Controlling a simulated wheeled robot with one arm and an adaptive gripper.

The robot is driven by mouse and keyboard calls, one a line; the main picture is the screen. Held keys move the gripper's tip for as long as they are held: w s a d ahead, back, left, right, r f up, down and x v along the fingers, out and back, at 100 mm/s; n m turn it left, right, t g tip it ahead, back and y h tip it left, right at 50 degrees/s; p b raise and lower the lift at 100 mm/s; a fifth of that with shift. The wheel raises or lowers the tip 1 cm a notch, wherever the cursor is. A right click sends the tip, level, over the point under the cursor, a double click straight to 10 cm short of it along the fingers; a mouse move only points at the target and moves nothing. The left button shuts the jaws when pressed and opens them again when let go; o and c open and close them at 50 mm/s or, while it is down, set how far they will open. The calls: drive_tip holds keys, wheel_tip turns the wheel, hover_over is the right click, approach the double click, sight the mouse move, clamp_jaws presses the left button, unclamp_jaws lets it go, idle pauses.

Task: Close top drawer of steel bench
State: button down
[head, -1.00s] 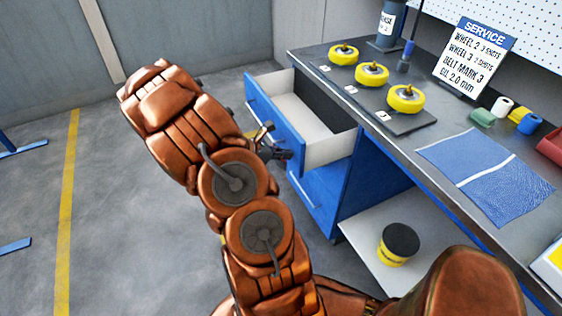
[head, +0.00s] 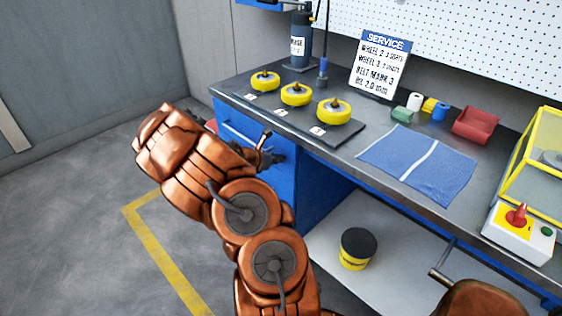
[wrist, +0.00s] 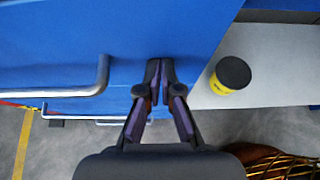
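The steel bench (head: 330,150) has a blue drawer unit at its left end. The blue top drawer front (head: 262,135) is in line with the unit under the worktop, and no drawer interior shows. Its pale handle (head: 238,133) is on the left part of the front, and a handle shows in the wrist view (wrist: 70,88). My gripper (head: 268,148) is at the right part of the front. In the wrist view my gripper (wrist: 160,66) has its fingertips together, empty, at the blue front; exact contact is unclear. My arm hides the lower drawer in the head view.
Three yellow wheels (head: 297,94), a service sign (head: 380,64), a blue cloth (head: 418,165) and a red bin (head: 475,126) are on the worktop. A black-and-yellow tub (head: 357,249) stands on the lower shelf. The floor at left is clear.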

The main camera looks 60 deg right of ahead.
drive_tip(key=shift+s+d+r, duration=0.2)
drive_tip(key=shift+s+r, duration=0.1)
drive_tip(key=shift+a, duration=0.1)
drive_tip(key=a+f+v, duration=0.1)
drive_tip(key=f+v, duration=0.1)
drive_tip(key=v, duration=1.1)
drive_tip(key=shift+w+a, duration=0.25)
drive_tip(key=shift+w, duration=0.15)
